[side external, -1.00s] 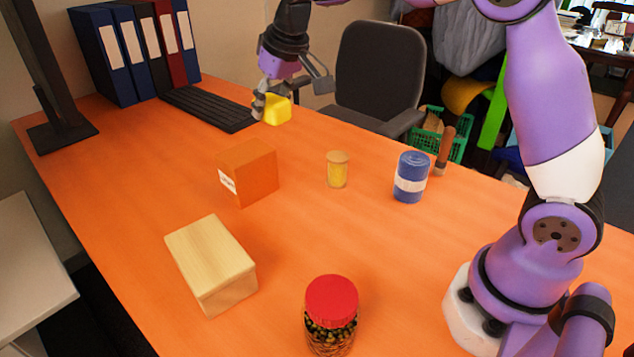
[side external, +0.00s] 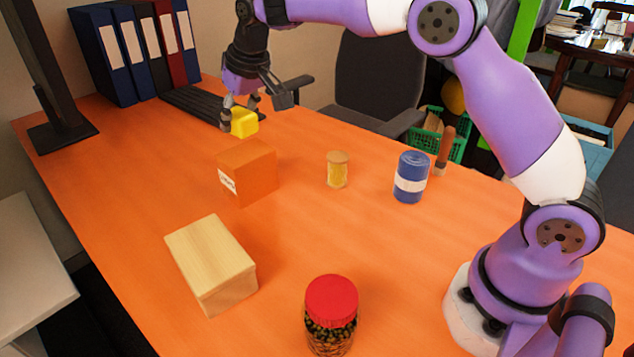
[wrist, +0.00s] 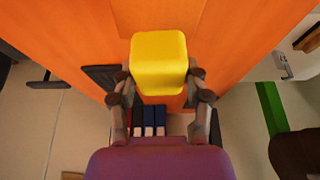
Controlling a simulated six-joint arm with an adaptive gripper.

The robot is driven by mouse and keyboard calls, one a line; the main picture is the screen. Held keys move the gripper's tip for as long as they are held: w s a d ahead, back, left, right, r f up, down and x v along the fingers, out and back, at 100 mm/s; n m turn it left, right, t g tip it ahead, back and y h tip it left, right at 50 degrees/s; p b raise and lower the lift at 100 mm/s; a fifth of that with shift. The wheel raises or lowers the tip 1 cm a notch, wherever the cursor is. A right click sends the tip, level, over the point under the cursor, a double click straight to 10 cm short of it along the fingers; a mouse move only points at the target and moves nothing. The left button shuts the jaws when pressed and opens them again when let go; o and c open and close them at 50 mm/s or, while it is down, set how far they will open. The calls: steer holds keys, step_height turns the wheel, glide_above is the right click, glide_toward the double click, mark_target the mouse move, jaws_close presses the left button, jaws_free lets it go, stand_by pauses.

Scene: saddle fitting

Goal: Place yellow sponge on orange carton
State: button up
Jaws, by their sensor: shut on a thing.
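The yellow sponge (side external: 244,122) is a small bright block held between the fingers of my gripper (side external: 240,108). In the wrist view the sponge (wrist: 158,62) sits between both fingertips of my gripper (wrist: 159,82). The orange carton (side external: 248,172) is a box with a white label, standing upright on the orange table. In the side view the sponge appears just above and behind the carton's top, apart from it. An orange box-like patch at the top of the wrist view may be the carton, but I cannot tell.
A wooden block (side external: 211,262) lies in front of the carton. A small yellow jar (side external: 337,169), a blue can (side external: 411,177) and a red-lidded jar (side external: 331,314) stand to the right. A keyboard (side external: 206,108), binders (side external: 135,50) and a monitor (side external: 50,80) are behind.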

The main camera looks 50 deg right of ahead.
mark_target(243, 135)
steer(key=shift+w+d+f, duration=0.1)
steer(key=shift+f, duration=2)
steer(key=o, duration=1)
steer(key=shift+f, duration=0.1)
steer(key=shift+o, duration=0.2)
steer(key=s+d+f+v, duration=0.1)
steer(key=s+v, duration=0.2)
steer(key=v, duration=1.2)
steer(key=s+d+f, duration=0.1)
steer(key=s+f, duration=0.2)
steer(key=s, duration=0.7)
steer(key=s+d+f+t, duration=0.1)
steer(key=s+f, duration=0.2)
steer(key=s, duration=0.6)
steer(key=shift+s+f, duration=0.15)
steer(key=shift+s, duration=0.2)
